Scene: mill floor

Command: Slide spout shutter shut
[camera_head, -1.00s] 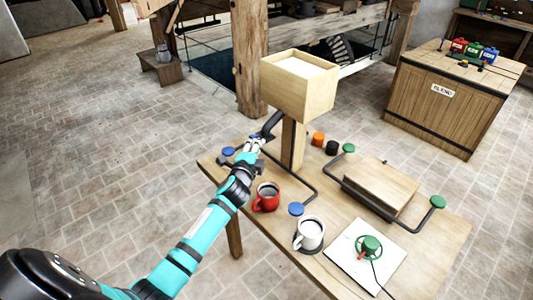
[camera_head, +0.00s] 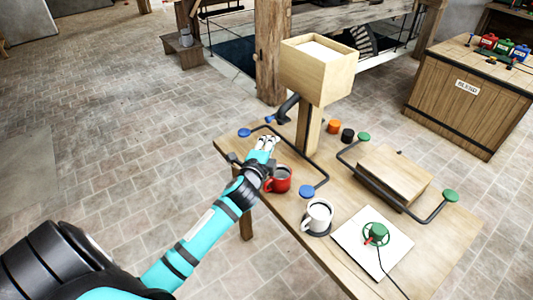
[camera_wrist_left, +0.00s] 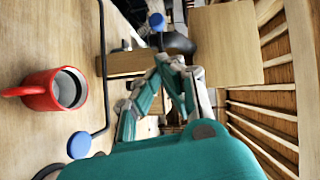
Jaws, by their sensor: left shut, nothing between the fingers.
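The wooden hopper box (camera_head: 318,72) stands on a post, with a black spout (camera_head: 289,104) slanting down from its left side. A small blue piece (camera_head: 270,119) shows at the spout's lower end; I cannot tell whether the shutter is shut. In the left wrist view, the dark spout (camera_wrist_left: 176,42) and a blue knob (camera_wrist_left: 157,21) lie beyond the fingers. My left gripper (camera_head: 268,140) is shut and empty, just in front of the spout end and apart from it. It also shows in the left wrist view (camera_wrist_left: 180,64). My right gripper is out of view.
A red mug (camera_head: 279,179) stands close to my left gripper, on the wooden table (camera_head: 282,205). A white mug (camera_head: 318,215) stands nearer. Black rails with blue knobs (camera_head: 307,192) and green knobs (camera_head: 450,195) lie around.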

